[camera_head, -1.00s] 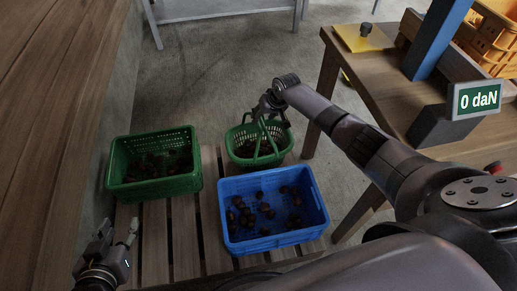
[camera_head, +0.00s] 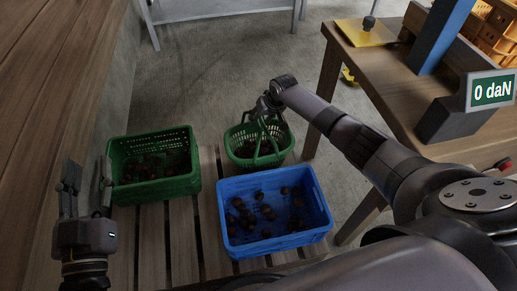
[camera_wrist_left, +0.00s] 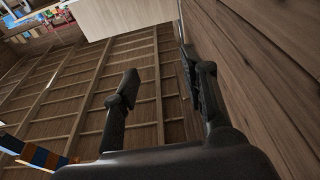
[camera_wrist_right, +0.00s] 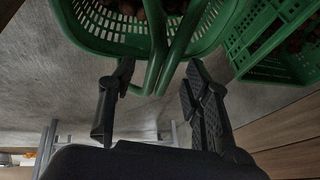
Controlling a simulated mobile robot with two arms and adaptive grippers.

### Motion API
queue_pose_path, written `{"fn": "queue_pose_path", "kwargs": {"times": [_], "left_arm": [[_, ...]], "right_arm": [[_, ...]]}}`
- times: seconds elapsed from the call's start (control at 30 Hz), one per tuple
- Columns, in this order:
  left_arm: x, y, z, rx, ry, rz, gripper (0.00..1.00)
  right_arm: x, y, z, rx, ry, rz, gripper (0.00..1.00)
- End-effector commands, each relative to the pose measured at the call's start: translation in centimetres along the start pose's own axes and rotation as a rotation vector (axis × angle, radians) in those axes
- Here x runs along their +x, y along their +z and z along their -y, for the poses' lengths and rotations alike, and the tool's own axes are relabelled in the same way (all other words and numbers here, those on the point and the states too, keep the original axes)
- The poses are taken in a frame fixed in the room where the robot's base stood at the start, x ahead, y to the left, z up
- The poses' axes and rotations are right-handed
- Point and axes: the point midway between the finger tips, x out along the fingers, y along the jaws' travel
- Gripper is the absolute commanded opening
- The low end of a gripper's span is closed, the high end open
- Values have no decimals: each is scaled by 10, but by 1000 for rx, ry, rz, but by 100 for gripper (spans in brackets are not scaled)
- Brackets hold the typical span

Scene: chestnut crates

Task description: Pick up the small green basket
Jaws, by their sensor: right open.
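The small green basket (camera_head: 247,154) stands at the far end of the slatted wooden pallet, with dark chestnuts inside and its handles raised. In the right wrist view the basket (camera_wrist_right: 95,38) fills the top and its handles (camera_wrist_right: 160,50) come down between the fingers. My right gripper (camera_head: 262,112) is at the basket's handles; it is open, with a finger on each side of them in the right wrist view (camera_wrist_right: 155,90). My left gripper (camera_head: 86,185) is open and empty at the lower left, left of the larger green crate, and its spread fingers show in the left wrist view (camera_wrist_left: 165,85).
A larger green crate (camera_head: 160,188) with chestnuts stands left of the basket. A blue crate (camera_head: 275,243) with chestnuts stands in front. A wooden wall (camera_head: 40,90) bounds the left.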

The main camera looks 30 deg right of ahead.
Motion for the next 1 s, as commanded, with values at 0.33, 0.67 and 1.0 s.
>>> {"fn": "queue_pose_path", "kwargs": {"times": [0.33,0.67,1.0], "left_arm": [[-9,-58,-8,-12,18,-344,40],[-27,-95,-12,-22,27,-564,40],[-28,-98,-12,-23,27,-576,40]], "right_arm": [[13,4,-2,0,0,-1,45],[19,5,-4,1,0,-1,45],[18,5,-4,1,0,-1,41]]}}
